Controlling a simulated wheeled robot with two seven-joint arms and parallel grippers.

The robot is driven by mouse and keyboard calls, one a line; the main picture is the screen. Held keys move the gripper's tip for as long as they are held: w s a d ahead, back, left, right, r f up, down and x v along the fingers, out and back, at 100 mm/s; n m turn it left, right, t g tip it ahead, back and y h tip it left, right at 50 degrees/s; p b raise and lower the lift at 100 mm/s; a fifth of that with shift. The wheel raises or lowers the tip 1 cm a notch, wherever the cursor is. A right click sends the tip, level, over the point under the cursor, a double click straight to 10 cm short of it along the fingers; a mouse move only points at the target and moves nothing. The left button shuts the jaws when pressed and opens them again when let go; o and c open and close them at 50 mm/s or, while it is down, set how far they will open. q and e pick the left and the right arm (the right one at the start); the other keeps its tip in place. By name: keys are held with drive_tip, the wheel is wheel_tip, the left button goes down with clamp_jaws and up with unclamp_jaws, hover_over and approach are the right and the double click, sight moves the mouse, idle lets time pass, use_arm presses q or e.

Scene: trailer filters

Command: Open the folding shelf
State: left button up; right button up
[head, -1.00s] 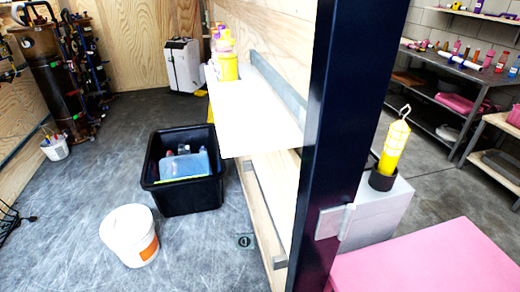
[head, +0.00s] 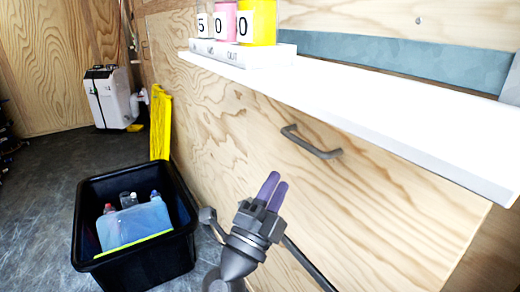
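A pale plywood panel (head: 385,205) hangs upright below a white shelf (head: 400,100) in the head view. It has a dark grey bar handle (head: 311,142) near its top. The panel looks like the folding shelf, folded down flat. My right gripper (head: 276,180) is in front of the plywood, lower left of the handle and apart from it. Its two purple fingers point up and lie close together in this view; whether a gap is between them is unclear. Nothing shows in it. My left gripper is not in view.
A black bin (head: 145,262) with bottles stands on the floor at left. Beyond it are a yellow folded item (head: 160,125) and a white wheeled case (head: 108,97).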

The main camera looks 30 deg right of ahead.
sight(301, 143)
drive_tip(key=x, duration=0.6)
drive_tip(key=b+x, duration=0.1)
drive_tip(key=x, duration=0.2)
drive_tip(key=shift+s+d+r, duration=0.1)
drive_tip(key=shift+d+r, duration=0.25)
clamp_jaws()
idle(0.4)
idle(0.4)
